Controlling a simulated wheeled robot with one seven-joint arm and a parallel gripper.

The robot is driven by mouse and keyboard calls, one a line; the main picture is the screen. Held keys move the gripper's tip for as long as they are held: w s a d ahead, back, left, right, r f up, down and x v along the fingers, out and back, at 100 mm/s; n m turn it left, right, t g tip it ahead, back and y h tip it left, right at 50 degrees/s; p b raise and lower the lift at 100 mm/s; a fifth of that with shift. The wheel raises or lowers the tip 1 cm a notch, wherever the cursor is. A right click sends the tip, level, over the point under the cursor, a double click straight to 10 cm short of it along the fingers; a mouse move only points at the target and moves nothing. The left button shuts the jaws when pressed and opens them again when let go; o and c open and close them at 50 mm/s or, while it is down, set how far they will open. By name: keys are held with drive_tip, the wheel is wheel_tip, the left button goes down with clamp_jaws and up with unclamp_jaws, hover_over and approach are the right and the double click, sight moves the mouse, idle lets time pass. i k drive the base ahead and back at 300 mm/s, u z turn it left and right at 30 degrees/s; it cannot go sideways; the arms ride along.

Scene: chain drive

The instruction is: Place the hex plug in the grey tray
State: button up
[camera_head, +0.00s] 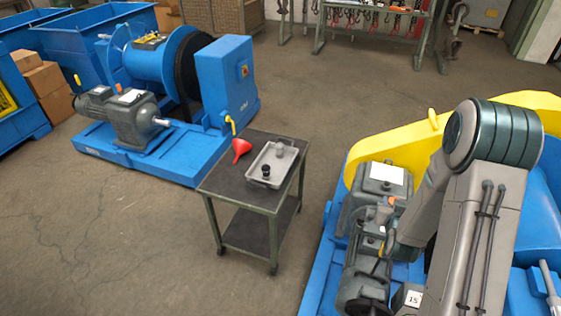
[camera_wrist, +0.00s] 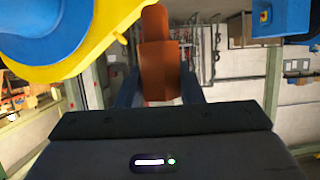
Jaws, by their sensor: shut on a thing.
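In the wrist view my gripper (camera_wrist: 160,75) is shut on an orange-brown piece, which I take to be the hex plug (camera_wrist: 160,58). It has a wide block between the two dark fingers and a narrower stem beyond them. Its hex faces cannot be made out. In the head view my arm hangs over the gearbox at the right; the fingers and the piece cannot be made out clearly there. The grey tray (camera_head: 256,178) lies on the dark-topped cart, left of my arm and apart from it. It holds a dark cylindrical part and a grey part.
A red funnel (camera_head: 241,148) lies on the cart (camera_head: 222,184) left of the tray. A grey gearbox (camera_head: 362,263) on a blue base with a yellow guard (camera_head: 405,138) stands under my arm. Another blue drive (camera_head: 225,80) stands at the back left. Open floor separates cart and gearbox.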

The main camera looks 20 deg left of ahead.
sight(270, 161)
drive_tip(key=u, duration=2.4)
drive_tip(key=i, duration=2.25)
drive_tip(key=z, duration=3.55)
drive_tip(key=i, duration=0.5)
